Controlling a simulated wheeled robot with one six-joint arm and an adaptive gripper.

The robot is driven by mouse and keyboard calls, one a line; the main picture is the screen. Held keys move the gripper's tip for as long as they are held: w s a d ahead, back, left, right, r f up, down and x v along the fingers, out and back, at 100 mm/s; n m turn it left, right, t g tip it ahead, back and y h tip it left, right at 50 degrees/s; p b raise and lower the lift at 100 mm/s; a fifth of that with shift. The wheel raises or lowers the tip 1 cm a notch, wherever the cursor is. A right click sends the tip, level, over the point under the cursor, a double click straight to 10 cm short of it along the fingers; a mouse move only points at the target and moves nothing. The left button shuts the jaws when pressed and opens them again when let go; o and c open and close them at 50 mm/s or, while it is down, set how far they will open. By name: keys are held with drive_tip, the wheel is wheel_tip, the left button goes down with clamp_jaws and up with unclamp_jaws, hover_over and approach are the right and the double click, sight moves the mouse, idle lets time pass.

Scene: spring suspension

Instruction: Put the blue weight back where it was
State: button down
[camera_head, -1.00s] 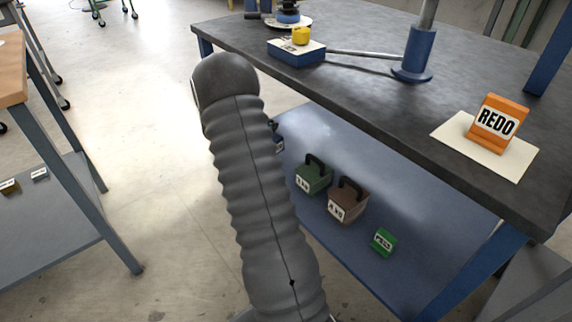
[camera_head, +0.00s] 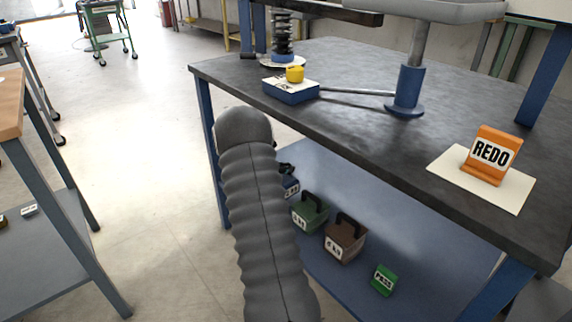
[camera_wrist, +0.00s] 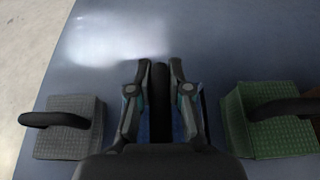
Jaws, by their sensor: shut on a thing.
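In the wrist view my gripper (camera_wrist: 160,72) is shut on the dark upright handle of the blue weight (camera_wrist: 161,105). The weight's body is mostly hidden below my fingers. It sits between a grey weight (camera_wrist: 70,128) on the left and a green weight (camera_wrist: 265,120) on the right, apart from both. I cannot tell whether its base touches the shelf.
The green weight (camera_head: 309,213), a brown weight (camera_head: 345,241) and a small green sign (camera_head: 383,280) stand along the shelf. The dark tabletop (camera_head: 350,140) overhangs it, with an orange REDO sign (camera_head: 490,155) on a pale card. Open floor lies left.

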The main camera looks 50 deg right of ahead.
sight(285, 176)
drive_tip(key=shift+f, duration=1.7)
drive_tip(key=c, duration=1.4)
unclamp_jaws()
drive_tip(key=shift+f, duration=0.25)
drive_tip(key=shift+c, duration=0.2)
drive_tip(key=o, duration=0.3)
drive_tip(key=shift+o, duration=0.2)
drive_tip(key=shift+a+r, duration=0.1)
